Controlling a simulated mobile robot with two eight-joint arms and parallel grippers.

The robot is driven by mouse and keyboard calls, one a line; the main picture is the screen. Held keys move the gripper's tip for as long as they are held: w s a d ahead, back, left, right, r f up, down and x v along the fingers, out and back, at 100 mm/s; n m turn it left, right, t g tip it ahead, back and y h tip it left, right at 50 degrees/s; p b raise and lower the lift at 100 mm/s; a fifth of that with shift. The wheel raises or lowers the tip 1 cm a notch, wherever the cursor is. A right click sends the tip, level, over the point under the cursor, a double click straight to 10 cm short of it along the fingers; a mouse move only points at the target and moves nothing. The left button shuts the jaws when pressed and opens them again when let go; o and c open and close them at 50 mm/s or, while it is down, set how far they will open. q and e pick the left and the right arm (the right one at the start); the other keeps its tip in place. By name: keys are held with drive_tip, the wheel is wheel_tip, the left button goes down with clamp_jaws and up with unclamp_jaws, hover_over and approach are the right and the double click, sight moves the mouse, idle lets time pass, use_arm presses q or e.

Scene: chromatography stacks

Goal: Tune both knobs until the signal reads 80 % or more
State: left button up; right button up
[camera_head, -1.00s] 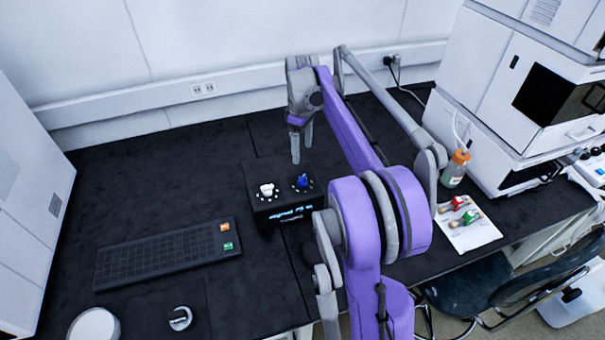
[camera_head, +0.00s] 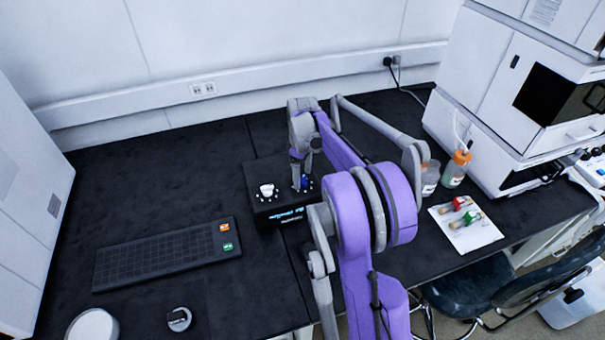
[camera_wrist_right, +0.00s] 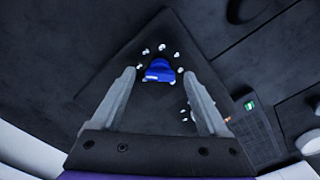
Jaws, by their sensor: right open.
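The black signal box (camera_head: 262,178) stands on the dark bench with two knobs on top. The white knob (camera_head: 267,190) is on its left, ringed by small white dots. The blue knob (camera_head: 305,182) is on its right, partly hidden by my right gripper (camera_head: 301,184). The lit readout (camera_head: 285,217) on the front face is too small and partly covered to read now. In the right wrist view the blue knob (camera_wrist_right: 159,71) shows between and just beyond the open fingers of my right gripper (camera_wrist_right: 159,88). My left gripper is not in view.
A black rack (camera_head: 165,254) with an orange and a green label lies at left. Bottles (camera_head: 456,168) and a white tray (camera_head: 467,226) with red and green items stand at right. White instruments flank the bench.

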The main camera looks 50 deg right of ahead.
clamp_jaws()
drive_tip(key=shift+m, duration=0.4)
drive_tip(key=m, duration=0.3)
drive_tip(key=shift+m+b, duration=0.3)
drive_tip(key=m, duration=0.4)
drive_tip(key=shift+m, duration=0.3)
idle(0.4)
unclamp_jaws()
